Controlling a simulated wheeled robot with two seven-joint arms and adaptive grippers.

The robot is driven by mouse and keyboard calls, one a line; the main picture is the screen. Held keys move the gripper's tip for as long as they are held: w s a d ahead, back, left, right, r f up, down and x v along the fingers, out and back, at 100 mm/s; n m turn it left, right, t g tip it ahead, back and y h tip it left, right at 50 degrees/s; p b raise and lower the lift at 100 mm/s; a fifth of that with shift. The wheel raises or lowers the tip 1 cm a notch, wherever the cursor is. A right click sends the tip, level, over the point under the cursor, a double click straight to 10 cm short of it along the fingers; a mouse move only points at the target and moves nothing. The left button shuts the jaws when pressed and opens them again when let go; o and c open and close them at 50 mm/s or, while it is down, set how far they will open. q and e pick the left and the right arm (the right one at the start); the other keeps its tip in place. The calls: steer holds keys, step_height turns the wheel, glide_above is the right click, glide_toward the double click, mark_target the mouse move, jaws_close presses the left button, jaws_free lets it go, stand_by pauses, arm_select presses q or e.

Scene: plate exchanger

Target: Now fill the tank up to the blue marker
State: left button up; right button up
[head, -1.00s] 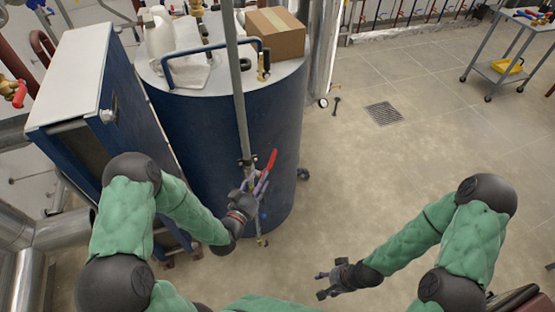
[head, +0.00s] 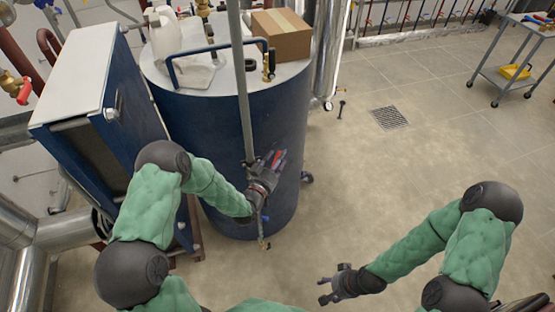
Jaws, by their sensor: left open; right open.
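The tank (head: 222,130) is a dark blue upright cylinder with a pale top. A grey vertical pipe (head: 242,95) runs down its front. My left gripper (head: 272,161) is open at the tank's front, beside the pipe. Its fingers overlap a red handle (head: 279,157), which is partly hidden; I cannot tell if they touch it. A small blue spot (head: 265,218) shows low on the pipe; I cannot tell if it is the marker. No water level can be made out. My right gripper (head: 325,291) is open and empty above the floor, right of the tank.
A cardboard box (head: 281,36), a white jug (head: 163,33) and a blue bar handle (head: 190,58) are on the tank top. A blue cabinet with a white top (head: 82,75) stands close on the left. The floor right of the tank is open, with a drain grate (head: 389,118). A cart (head: 510,65) stands far right.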

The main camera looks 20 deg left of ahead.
arm_select(q)
jaws_close()
steer(key=shift+w+d+f+g+p, duration=0.1)
steer(key=shift+w+f+g+p, duration=0.2)
steer(key=shift+g+p, duration=0.55)
steer(key=shift+w+f+g+y+p, duration=0.45)
steer(key=shift+f+g+p, duration=0.1)
steer(key=shift+g+p, duration=0.45)
steer(key=shift+w+d+f+g+y+p, duration=0.15)
steer(key=shift+f+g+p, duration=0.5)
steer(key=shift+g, duration=0.35)
steer(key=shift+w+a+f+g+y+p, duration=0.1)
steer(key=shift+f+g+p, duration=0.4)
steer(key=shift+f+g, duration=0.35)
steer(key=shift+r, duration=0.1)
